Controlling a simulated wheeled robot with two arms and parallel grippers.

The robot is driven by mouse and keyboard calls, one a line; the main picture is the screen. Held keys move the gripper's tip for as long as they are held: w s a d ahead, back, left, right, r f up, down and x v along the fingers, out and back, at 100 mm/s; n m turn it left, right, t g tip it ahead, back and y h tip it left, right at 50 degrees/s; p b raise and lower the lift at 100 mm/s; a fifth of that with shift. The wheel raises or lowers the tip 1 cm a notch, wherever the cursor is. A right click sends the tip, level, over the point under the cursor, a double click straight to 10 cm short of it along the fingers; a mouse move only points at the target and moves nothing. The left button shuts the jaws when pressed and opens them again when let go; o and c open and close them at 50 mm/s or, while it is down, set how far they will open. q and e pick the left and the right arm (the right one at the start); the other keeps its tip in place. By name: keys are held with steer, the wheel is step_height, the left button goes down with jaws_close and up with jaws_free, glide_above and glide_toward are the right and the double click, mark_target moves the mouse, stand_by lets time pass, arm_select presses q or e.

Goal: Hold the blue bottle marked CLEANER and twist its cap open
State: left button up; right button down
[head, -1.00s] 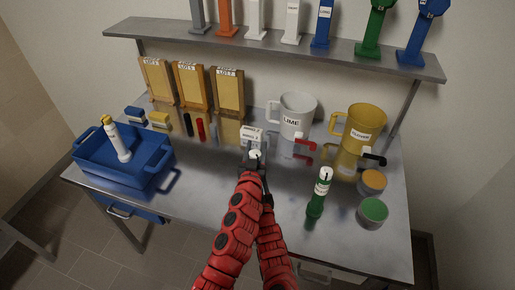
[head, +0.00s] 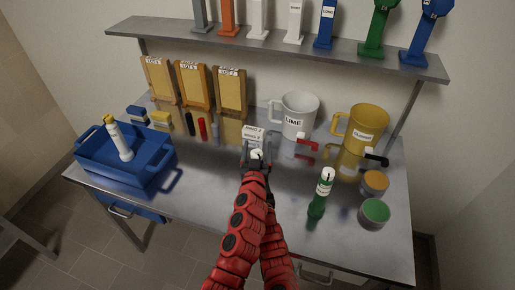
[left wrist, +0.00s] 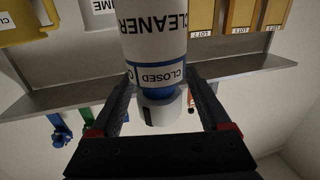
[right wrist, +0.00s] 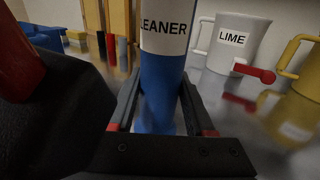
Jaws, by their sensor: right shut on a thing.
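The CLEANER bottle stands upright, with a white upper body, a blue lower part (right wrist: 160,95) and a white cap (left wrist: 160,107). In the left wrist view it appears upside down, with a CLOSED label beside the cap. My right gripper (right wrist: 160,88) is shut on the blue lower body. My left gripper (head: 256,160) is at the cap; its fingers are on both sides of the cap with gaps, so it is open.
A white LIME mug (head: 298,112) and a yellow mug (head: 360,128) stand behind right. A green bottle (head: 319,195) and two jars are at right. A blue crate (head: 110,175) is at left. Bare tabletop lies front left.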

arm_select(q)
steer(key=shift+r, duration=0.1)
steer(key=s+a, duration=0.1)
steer(key=s, duration=1.1)
steer(key=shift+c, duration=0.2)
steer(key=w+d+r+m+g+h, duration=0.1)
steer(key=d+r+m+g+h, duration=0.1)
steer(key=d+r+m+h, duration=0.5)
steer(key=d+r+g+h, duration=0.2)
steer(key=r+h, duration=0.4)
steer(key=h, duration=0.5)
steer(key=m+g+y, duration=0.3)
steer(key=m+g, duration=0.2)
steer(key=g, duration=0.1)
glide_toward(257, 154)
steer(key=x, duration=0.6)
steer(key=f+x, duration=0.1)
steer(key=x, duration=0.3)
steer(key=shift+w, duration=0.4)
